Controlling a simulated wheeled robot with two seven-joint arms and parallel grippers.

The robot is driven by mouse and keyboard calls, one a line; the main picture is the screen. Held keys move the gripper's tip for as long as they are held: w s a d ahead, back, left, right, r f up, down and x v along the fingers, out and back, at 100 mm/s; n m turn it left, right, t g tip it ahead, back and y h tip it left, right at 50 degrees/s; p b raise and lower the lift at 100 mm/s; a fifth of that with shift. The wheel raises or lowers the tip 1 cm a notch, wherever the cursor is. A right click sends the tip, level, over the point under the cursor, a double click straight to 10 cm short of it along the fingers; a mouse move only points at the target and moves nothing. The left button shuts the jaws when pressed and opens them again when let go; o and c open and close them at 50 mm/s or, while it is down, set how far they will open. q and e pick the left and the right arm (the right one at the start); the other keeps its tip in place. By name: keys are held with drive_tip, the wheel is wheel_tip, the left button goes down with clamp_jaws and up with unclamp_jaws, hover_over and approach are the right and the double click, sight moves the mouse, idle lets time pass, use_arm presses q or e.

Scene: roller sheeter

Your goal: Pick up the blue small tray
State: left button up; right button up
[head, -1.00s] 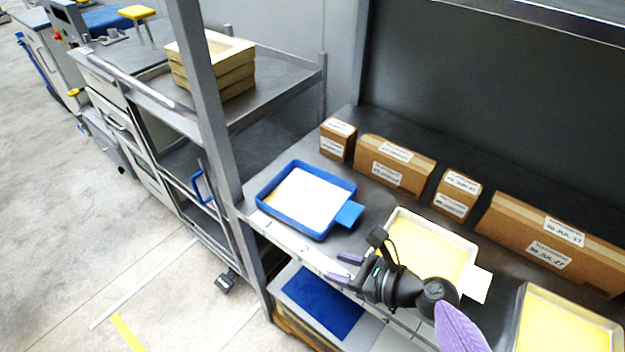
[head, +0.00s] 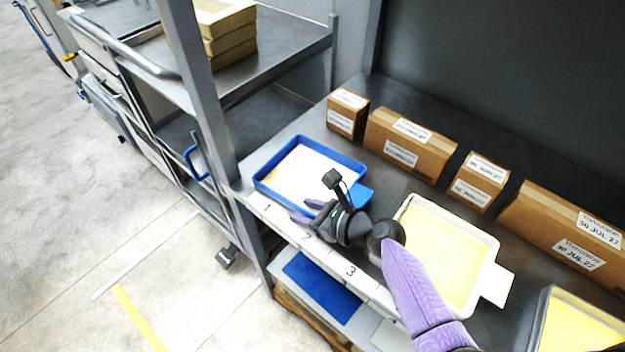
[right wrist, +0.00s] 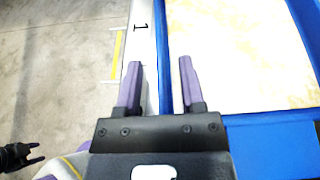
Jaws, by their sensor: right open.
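The blue small tray (head: 335,152) lies flat on the dark shelf at level 1, with a pale yellowish-white sheet in it and a blue tab at its right end. My right gripper (head: 305,210) is at the tray's near long side, open and empty. I cannot tell whether a finger touches the rim. My left gripper is not seen in the head view.
A pale tray (head: 490,240) with a yellow sheet sits to the right, beside my right arm. Cardboard boxes (head: 410,145) line the back. A grey post (head: 200,100) stands left of the blue tray. A blue panel (head: 322,284) lies on the lower shelf.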

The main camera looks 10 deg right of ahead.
drive_tip(key=shift+c, duration=0.3)
clamp_jaws()
idle(1.1)
